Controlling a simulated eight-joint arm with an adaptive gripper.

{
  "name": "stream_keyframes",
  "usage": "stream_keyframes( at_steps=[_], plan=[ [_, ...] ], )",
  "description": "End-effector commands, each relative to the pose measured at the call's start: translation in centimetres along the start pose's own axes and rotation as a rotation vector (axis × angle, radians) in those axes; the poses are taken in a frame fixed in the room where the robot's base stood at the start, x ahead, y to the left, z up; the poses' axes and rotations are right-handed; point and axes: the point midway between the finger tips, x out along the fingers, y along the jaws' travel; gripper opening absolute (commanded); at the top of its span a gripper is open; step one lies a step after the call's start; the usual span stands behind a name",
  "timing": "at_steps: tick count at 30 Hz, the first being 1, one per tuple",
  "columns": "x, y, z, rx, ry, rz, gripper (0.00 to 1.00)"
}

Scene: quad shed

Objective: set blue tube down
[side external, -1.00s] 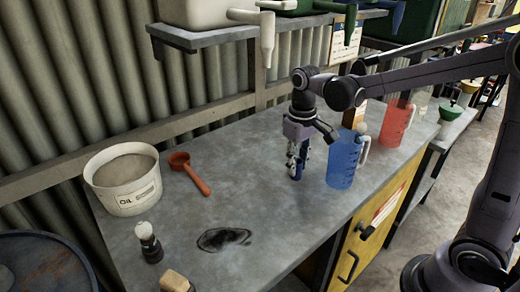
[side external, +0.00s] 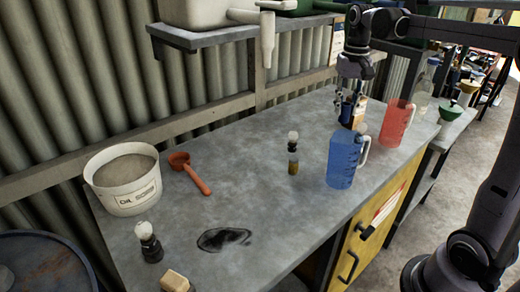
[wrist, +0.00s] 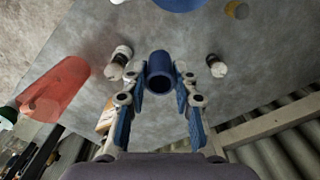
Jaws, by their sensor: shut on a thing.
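My gripper (side external: 352,100) is over the back right of the grey workbench (side external: 245,185), behind the blue jug. In the wrist view, my gripper (wrist: 160,100) has its two blue-padded fingers on either side of the blue tube (wrist: 158,68), shut on it. The tube's round open end faces the camera. In the side view the tube (side external: 345,110) is a small dark blue shape among the fingers. I cannot tell whether its bottom touches the bench.
A cardboard box (side external: 360,113) is beside my gripper. A small white-topped bottle (side external: 292,155), orange scoop (side external: 190,172) and oil bucket (side external: 123,180) are further left. The bench middle is mostly clear.

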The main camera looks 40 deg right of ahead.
Motion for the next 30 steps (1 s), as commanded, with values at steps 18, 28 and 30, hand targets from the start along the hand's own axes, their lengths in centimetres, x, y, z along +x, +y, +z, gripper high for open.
stream_keyframes(
  at_steps=[18,28,30],
  plan=[
    [-11.3,17.0,-0.6,0.597,0.000,0.000,0.06],
    [-11.7,20.9,-2.8,0.533,0.000,0.000,0.06],
    [-11.1,21.3,-3.9,0.473,0.000,0.000,0.06]
  ],
)
